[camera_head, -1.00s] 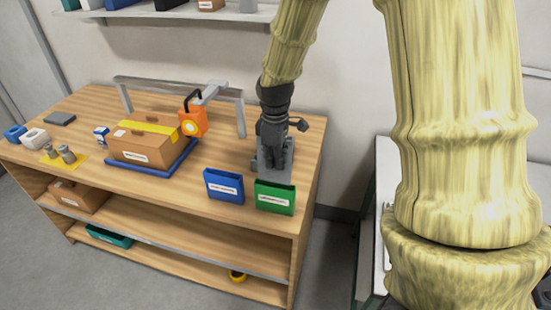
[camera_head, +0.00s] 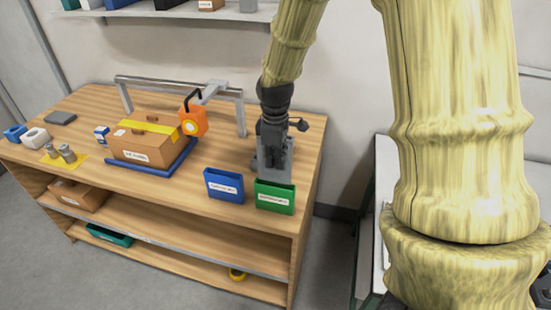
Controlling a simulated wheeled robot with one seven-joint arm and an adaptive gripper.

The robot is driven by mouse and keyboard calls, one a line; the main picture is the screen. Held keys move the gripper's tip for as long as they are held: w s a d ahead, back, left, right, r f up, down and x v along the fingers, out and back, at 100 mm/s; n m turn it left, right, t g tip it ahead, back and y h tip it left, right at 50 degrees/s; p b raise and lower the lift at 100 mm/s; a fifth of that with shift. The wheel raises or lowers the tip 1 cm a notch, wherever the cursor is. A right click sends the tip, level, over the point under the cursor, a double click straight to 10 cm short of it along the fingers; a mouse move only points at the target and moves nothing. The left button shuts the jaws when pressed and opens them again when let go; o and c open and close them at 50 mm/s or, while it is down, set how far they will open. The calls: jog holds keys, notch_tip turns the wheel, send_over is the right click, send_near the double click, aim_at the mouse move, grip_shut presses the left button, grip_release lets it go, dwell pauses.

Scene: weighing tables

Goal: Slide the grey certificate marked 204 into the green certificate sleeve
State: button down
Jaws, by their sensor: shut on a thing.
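The green certificate sleeve (camera_head: 275,197) stands near the front right corner of the wooden table, with a white label on its front. My gripper (camera_head: 271,160) points down just behind the sleeve and is shut on a grey plate, which I take to be the grey certificate (camera_head: 285,168). The certificate's lower edge is close to the sleeve's top opening. I cannot tell whether it has entered the sleeve, and no 204 mark is readable. The fingertips are small and dark against the plate.
A blue sleeve (camera_head: 224,186) stands just left of the green one. Two weights (camera_head: 60,154) stand farther left. The table's right edge is near.

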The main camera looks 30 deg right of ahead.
aim_at(275, 181)
jog(key=shift+f+b, duration=1.4)
jog(key=shift+f, duration=2.4)
jog(key=c, duration=1.5)
grip_release()
jog(key=shift+c, duration=0.2)
jog(key=shift+r, duration=0.1)
notch_tip(275, 181, up, 12)
jog(key=shift+d, duration=0.1)
